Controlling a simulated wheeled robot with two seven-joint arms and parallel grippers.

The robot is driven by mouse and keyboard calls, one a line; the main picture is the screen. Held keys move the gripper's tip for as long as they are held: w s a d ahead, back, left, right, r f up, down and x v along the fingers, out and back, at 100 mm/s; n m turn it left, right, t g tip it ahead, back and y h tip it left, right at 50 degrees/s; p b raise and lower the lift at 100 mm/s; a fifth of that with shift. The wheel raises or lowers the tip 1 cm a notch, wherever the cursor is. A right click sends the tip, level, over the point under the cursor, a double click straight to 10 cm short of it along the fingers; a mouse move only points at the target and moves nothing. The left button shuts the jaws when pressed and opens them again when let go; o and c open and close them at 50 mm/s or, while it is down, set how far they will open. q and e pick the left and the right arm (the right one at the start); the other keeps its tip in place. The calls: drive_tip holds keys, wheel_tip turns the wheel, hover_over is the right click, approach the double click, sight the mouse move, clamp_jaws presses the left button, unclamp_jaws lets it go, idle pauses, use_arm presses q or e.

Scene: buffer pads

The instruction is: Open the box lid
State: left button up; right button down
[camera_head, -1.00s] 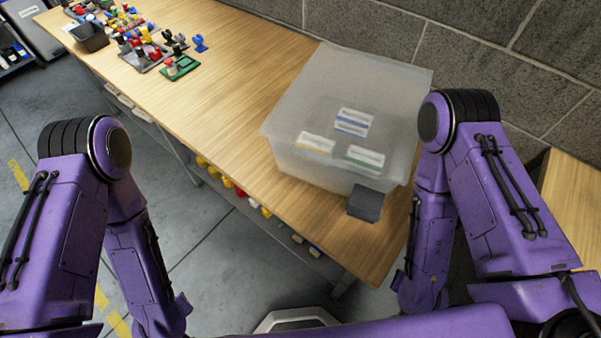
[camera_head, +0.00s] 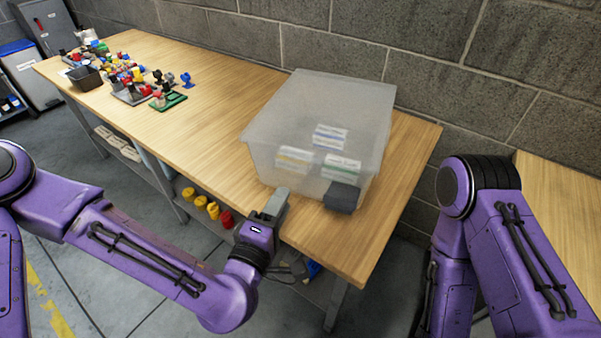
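A translucent plastic box (camera_head: 272,140) stands on the wooden table. Its top looks covered by a lid, though the lid's edge is hard to make out. White packs with blue, yellow and green stripes show hazily inside. A dark grey block (camera_head: 343,197) sits at the box's front right corner. My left gripper (camera_head: 274,200) is at the table's front edge, just in front of the box's near left corner and below its rim. Its fingers overlap from this angle, so their opening does not show. My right gripper is out of view; only the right arm shows.
The table (camera_head: 215,135) is clear left of the box. Colourful parts on a green board (camera_head: 170,101), grey boards and a dark bin (camera_head: 85,77) stand at its far left. A block wall (camera_head: 420,60) runs close behind. Yellow and red items lie on the shelf below.

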sight(301, 159)
use_arm(q)
drive_tip(key=p+x, duration=0.1)
drive_tip(key=x, duration=0.2)
drive_tip(key=r+p+x, duration=0.1)
drive_tip(key=x, duration=0.3)
drive_tip(key=p+x, duration=0.1)
drive_tip(key=x, duration=0.2)
drive_tip(key=shift+w+d+r, duration=0.1)
drive_tip(key=shift+w+r, duration=0.15)
drive_tip(key=shift+w, duration=0.15)
drive_tip(key=shift+w+d+f, duration=0.1)
drive_tip(key=shift+w, duration=0.2)
clamp_jaws()
